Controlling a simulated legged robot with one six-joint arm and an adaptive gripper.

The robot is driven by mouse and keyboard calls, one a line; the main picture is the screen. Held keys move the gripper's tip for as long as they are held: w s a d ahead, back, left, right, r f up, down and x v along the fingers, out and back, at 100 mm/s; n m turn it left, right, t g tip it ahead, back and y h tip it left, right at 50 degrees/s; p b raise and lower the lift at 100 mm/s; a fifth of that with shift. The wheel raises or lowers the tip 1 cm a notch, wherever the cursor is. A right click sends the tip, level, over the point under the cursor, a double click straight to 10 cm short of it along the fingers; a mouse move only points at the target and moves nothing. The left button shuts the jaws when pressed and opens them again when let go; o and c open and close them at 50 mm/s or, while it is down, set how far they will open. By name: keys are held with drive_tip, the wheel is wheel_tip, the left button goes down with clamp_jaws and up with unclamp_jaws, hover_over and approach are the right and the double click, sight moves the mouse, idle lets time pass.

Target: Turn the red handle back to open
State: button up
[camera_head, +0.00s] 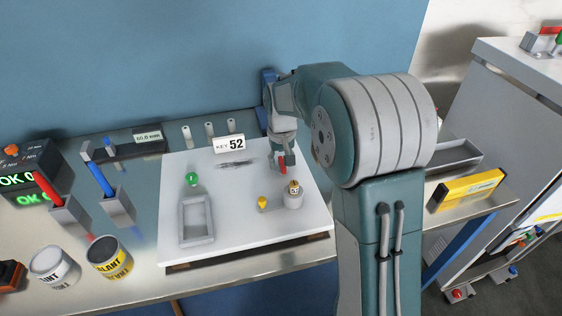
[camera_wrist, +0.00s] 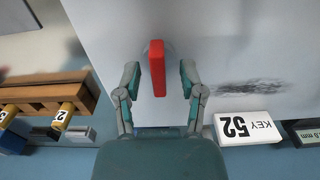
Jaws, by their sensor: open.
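The red handle (camera_wrist: 157,68) stands out from the white panel (camera_wrist: 225,45) in the wrist view, its long side running up and down the picture. My gripper (camera_wrist: 158,75) is open, with one finger on each side of the handle. A gap shows between the handle and each finger, so I see no contact. In the head view the red handle (camera_head: 283,165) shows small just below my gripper (camera_head: 282,160) at the panel's right part. My gripper partly hides it there.
A KEY 52 sign (camera_head: 229,144) stands at the panel's back edge. A green knob (camera_head: 192,179), a grey rectangular frame (camera_head: 183,222), a yellow knob (camera_head: 262,202) and a small round container (camera_head: 293,199) are on the panel. Paint cans (camera_head: 109,258) stand at left.

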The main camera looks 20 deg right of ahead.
sight(281, 162)
wheel_tip(281, 162, up, 12)
idle(0.4)
drive_tip(key=shift+f, duration=0.1)
drive_tip(key=s+r+t, duration=0.3)
drive_tip(key=s+r, duration=0.2)
drive_tip(key=s, duration=0.8)
drive_tip(key=s+f+t, duration=0.2)
drive_tip(key=s+f, duration=0.2)
drive_tip(key=s, duration=1)
drive_tip(key=shift+t, duration=0.3)
drive_tip(key=shift+s, duration=0.1)
